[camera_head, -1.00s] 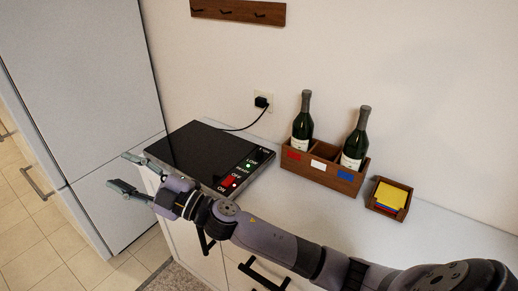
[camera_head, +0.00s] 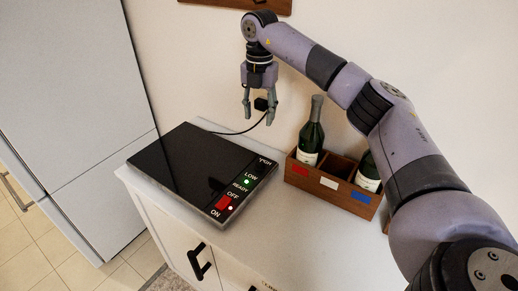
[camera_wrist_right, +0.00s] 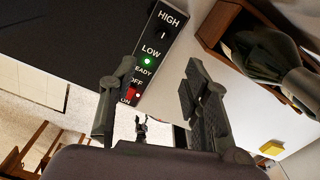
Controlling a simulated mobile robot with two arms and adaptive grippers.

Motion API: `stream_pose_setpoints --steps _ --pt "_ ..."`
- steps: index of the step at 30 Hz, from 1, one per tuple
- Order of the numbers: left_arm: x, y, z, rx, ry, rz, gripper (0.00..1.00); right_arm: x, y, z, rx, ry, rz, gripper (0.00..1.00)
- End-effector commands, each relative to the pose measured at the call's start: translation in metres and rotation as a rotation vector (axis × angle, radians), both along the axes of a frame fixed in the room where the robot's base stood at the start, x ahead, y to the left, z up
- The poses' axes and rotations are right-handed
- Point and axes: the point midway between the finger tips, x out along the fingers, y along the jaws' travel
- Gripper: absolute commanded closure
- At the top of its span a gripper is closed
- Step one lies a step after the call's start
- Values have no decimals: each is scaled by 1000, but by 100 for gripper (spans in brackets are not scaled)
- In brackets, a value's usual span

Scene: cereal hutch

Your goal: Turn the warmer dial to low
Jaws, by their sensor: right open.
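The black warming plate (camera_head: 185,165) lies flat on the counter. Its control strip along the right edge reads HIGH, LOW, READY, OFF and ON. A pale mark between HIGH and LOW in the right wrist view (camera_wrist_right: 163,35) looks like the dial's pointer; the black dial hardly stands out from the strip. The green light (camera_head: 247,182) is lit and the red switch (camera_head: 225,202) is below it. My right gripper (camera_head: 259,120) points down, open and empty, above the plate's back right corner. In the wrist view its fingers (camera_wrist_right: 160,62) straddle the strip. My left gripper is not seen.
A wooden bottle box (camera_head: 328,182) with two dark bottles stands close right of the plate. A plug and black cord are on the wall behind my gripper. The refrigerator (camera_head: 75,110) is at left. The counter front right of the plate is bare.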

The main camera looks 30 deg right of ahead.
Motion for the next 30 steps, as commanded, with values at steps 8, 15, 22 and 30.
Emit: stream_pose_setpoints --steps 8,15,22,30 --pt "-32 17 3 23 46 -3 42 -2 -2 -33 -7 10 -4 57" --pt "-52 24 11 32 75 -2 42 -3 -1 -86 -6 9 -3 57" --pt "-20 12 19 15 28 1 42 -3 0 -134 -3 8 -1 57" --pt "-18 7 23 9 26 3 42 -3 0 -167 -4 6 -2 57"
